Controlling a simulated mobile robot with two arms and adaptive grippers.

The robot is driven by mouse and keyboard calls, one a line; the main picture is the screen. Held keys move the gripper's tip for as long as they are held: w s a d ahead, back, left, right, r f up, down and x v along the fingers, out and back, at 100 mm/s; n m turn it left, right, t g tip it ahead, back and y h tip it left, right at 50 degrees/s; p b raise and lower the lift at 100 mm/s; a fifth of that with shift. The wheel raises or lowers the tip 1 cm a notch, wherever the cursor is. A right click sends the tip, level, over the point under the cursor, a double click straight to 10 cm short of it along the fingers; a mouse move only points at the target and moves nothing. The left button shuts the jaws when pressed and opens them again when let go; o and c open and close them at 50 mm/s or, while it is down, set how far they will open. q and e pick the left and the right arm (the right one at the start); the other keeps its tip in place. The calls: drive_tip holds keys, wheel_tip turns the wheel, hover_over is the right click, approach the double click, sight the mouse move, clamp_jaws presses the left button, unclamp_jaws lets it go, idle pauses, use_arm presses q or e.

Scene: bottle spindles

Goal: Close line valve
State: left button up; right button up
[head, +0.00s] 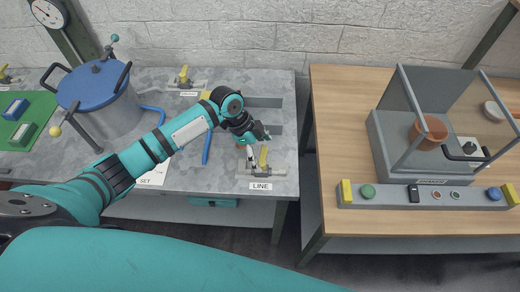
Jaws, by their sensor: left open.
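The line valve (263,158) has a yellow handle on a grey fitting near the front right corner of the grey table. A label reading LINE (260,186) is in front of it. The handle looks roughly upright in the picture, pointing away from the table's front edge. My left gripper (258,146) is open just above and to the left of the handle, its fingers pointing down. I cannot tell whether a finger touches the handle. My right gripper is not in view; a teal arm link of mine fills the bottom of the picture.
A blue-lidded pot (95,85) stands at the left of the grey table. Another yellow-handled valve (184,77) is at the back. A wooden table (340,130) with a guarded machine (420,150) stands at the right, across a gap. Blue tubing (207,148) lies beside my left arm.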

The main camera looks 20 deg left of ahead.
use_arm(q)
drive_tip(key=shift+r, duration=0.1)
drive_tip(key=c, duration=1.1)
drive_tip(key=shift+s+a+r+n+p, duration=0.1)
drive_tip(key=shift+a+r+n+p, duration=0.1)
drive_tip(key=shift+n+p, duration=0.35)
drive_tip(key=shift+t+p, duration=0.4)
drive_tip(key=shift+f+n, duration=0.15)
drive_tip(key=shift+n, duration=0.1)
drive_tip(key=o, duration=1)
drive_tip(key=shift+o, duration=0.5)
drive_tip(key=shift+f, duration=0.15)
